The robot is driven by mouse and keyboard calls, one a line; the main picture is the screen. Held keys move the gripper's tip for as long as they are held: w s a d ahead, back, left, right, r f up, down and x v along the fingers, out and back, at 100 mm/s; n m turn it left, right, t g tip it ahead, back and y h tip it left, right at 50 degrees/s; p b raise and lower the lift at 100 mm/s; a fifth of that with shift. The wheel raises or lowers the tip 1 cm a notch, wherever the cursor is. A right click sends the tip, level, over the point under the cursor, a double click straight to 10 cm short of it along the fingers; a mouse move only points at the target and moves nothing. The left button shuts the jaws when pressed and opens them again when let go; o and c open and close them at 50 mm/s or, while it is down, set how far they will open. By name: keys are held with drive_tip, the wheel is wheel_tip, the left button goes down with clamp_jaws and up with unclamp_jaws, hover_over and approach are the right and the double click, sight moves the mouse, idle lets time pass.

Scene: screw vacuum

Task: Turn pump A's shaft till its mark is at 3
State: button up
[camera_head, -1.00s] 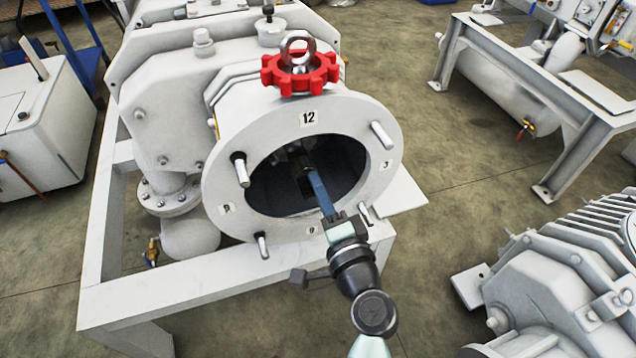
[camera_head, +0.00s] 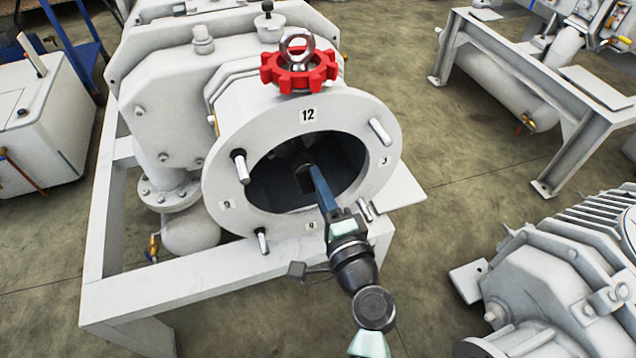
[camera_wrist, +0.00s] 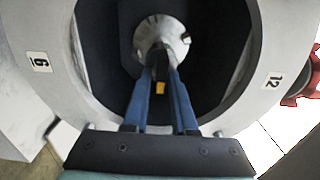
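Pump A's round end flange (camera_head: 300,116) faces me with its bore open and labels round its rim. Inside the dark bore, the bright metal hub of the shaft (camera_wrist: 162,36) shows in the wrist view. A dark shaft end with a small yellow mark (camera_wrist: 160,88) lies between the blue fingers. My gripper (camera_head: 311,172) reaches into the bore, its fingertips on either side of the dark shaft end and seemingly closed on it. The 12 label (camera_wrist: 274,80) is at right in the wrist view. The 3 label (camera_head: 385,162) is on the flange's right.
Metal studs (camera_head: 240,166) stick out of the flange round the bore. The pump stands on a white frame (camera_head: 180,290). Another grey machine (camera_head: 560,290) is at lower right. Open floor (camera_head: 450,215) lies between.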

drive_tip(key=shift+o, duration=1.1)
drive_tip(key=shift+s, duration=0.1)
drive_tip(key=v, duration=1.2)
drive_tip(key=shift+s+p, duration=0.3)
drive_tip(key=shift+s, duration=0.05)
drive_tip(key=shift+d+r, duration=0.1)
drive_tip(key=shift+d, duration=0.05)
